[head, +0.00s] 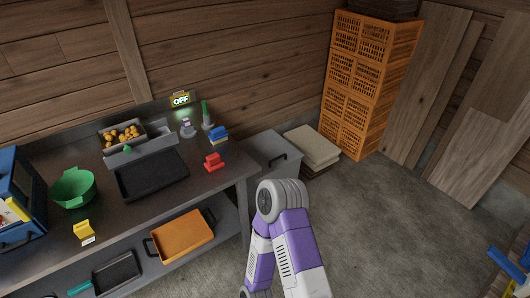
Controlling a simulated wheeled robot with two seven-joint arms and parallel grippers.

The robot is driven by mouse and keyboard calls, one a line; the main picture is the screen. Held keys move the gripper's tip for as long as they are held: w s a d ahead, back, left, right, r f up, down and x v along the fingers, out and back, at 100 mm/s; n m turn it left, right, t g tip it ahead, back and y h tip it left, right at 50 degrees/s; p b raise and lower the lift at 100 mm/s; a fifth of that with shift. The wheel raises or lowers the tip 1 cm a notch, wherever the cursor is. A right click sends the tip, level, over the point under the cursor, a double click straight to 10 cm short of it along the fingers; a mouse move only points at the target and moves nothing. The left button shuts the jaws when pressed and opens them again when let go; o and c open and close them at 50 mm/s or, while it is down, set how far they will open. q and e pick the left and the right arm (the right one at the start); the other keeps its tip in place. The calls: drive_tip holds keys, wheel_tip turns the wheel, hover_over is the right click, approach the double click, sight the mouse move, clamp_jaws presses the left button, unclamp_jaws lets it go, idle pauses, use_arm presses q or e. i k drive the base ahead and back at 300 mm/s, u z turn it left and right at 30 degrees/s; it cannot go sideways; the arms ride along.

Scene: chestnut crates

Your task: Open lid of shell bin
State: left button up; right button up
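A grey bin (262,148) stands on the floor against the right end of the workbench and may be the shell bin. A dark handle (279,158) shows on it. Its top looks closed, but I cannot clearly tell lid from body. A purple and white arm of mine rises from the bottom middle, its bent joint just in front of the bin and hiding part of the floor before it. Neither of my grippers shows in the head view.
The workbench (100,215) holds a dark tray (150,176), a green bowl (73,187) and a red object (213,162). Pale stacked sacks (312,145) lie right of the bin, then tall orange crates (365,85). Floor at centre right is clear. A blue object (508,264) shows lower right.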

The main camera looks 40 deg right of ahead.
sight(273, 151)
drive_tip(key=z, duration=2.35)
drive_tip(key=i, duration=2.2)
drive_tip(key=u, duration=2.8)
drive_tip(key=i, duration=0.55)
